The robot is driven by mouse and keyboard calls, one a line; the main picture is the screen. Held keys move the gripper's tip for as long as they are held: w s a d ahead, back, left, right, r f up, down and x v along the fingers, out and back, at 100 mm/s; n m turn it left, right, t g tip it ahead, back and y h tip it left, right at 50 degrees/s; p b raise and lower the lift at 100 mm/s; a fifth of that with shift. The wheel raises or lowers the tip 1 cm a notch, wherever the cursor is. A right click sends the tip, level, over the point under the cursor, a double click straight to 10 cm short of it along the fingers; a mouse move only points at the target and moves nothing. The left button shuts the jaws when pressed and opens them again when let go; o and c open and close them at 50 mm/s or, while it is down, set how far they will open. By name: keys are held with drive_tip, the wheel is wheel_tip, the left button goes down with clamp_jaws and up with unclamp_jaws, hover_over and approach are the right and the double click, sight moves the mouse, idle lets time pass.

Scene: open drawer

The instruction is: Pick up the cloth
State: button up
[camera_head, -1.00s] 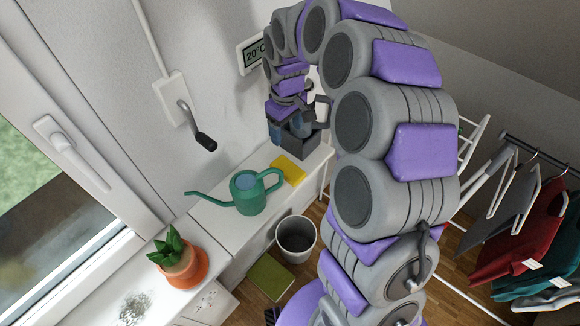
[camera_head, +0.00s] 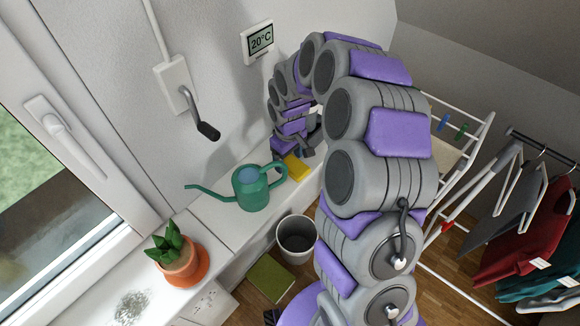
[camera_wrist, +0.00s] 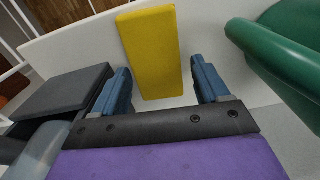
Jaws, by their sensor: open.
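The yellow cloth (camera_wrist: 150,50) lies flat on the white sill, ahead of and between my fingers in the wrist view. In the head view the cloth (camera_head: 297,168) shows only in part, with my arm's end over its left side. My gripper (camera_wrist: 164,82) is open, its two blue fingers apart on either side of the cloth's near end. Nothing is held. I cannot tell how high the fingers are above the sill. In the head view the fingers are mostly hidden by my arm.
A green watering can (camera_head: 250,188) stands on the sill just left of the cloth and shows close at right in the wrist view (camera_wrist: 285,45). A potted plant (camera_head: 178,262) stands farther left. A bin (camera_head: 296,238) is on the floor below. A drying rack (camera_head: 470,135) is at right.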

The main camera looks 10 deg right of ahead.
drive_tip(key=shift+f, duration=0.75)
drive_tip(key=shift+d+r, duration=0.1)
drive_tip(key=shift+d, duration=0.3)
drive_tip(key=shift+c, duration=0.8)
drive_tip(key=c, duration=0.3)
drive_tip(key=shift+a, duration=0.3)
drive_tip(key=c, duration=0.4)
drive_tip(key=shift+o, duration=0.2)
